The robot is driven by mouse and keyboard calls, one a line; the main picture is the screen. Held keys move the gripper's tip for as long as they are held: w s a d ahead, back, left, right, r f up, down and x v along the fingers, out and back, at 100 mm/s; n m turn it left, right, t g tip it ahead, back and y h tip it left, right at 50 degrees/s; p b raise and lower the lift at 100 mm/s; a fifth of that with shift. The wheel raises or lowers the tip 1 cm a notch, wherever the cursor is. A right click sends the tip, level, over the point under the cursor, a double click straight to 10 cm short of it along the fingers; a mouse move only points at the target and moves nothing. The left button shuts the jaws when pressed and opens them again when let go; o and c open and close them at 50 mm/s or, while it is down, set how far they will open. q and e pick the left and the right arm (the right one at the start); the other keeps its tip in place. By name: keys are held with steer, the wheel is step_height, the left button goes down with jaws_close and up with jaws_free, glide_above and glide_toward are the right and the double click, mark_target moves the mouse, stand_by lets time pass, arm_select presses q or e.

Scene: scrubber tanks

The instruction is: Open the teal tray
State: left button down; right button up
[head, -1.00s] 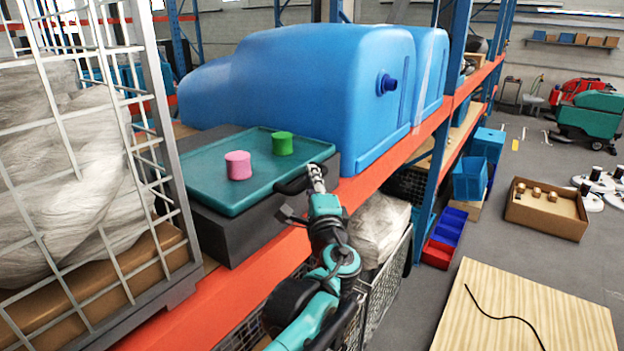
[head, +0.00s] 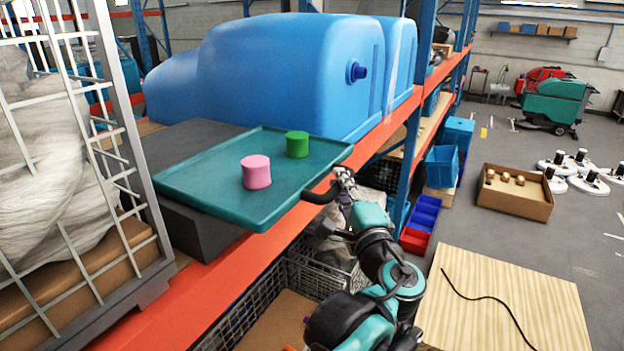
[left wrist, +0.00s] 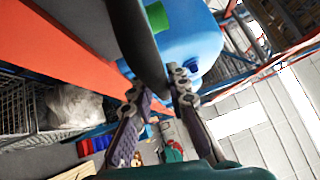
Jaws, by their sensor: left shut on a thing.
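The teal tray (head: 215,192) sits on a dark grey box (head: 170,150) on the orange shelf and juts out past the box's front edge. A pink cylinder (head: 256,172) and a green cylinder (head: 297,144) stand on it. Its dark handle (head: 318,194) is at the front right side. My left gripper (head: 342,180) is at the handle and shut on it. In the left wrist view the dark handle (left wrist: 142,45) passes between the two fingers (left wrist: 157,85). My right gripper is not in view.
A big blue tank (head: 290,70) stands behind the tray. A white wire cage (head: 75,120) stands close on the left. Below are a wire basket (head: 265,300) and a wrapped bundle (head: 335,235). The plywood top (head: 510,300) at lower right holds only a black cable.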

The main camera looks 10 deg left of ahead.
arm_select(q)
steer(key=shift+s+d, duration=0.3)
steer(key=shift+d, duration=0.55)
steer(key=shift+s+d, duration=0.3)
steer(key=shift+d, duration=0.6)
steer(key=shift+s+d, duration=0.3)
steer(key=shift+d, duration=0.55)
steer(key=c, duration=1.5)
jaws_free()
steer(key=shift+c, duration=0.2)
steer(key=shift+o, duration=0.5)
steer(key=shift+w, duration=0.1)
steer(key=v, duration=1.2)
steer(key=shift+d, duration=0.1)
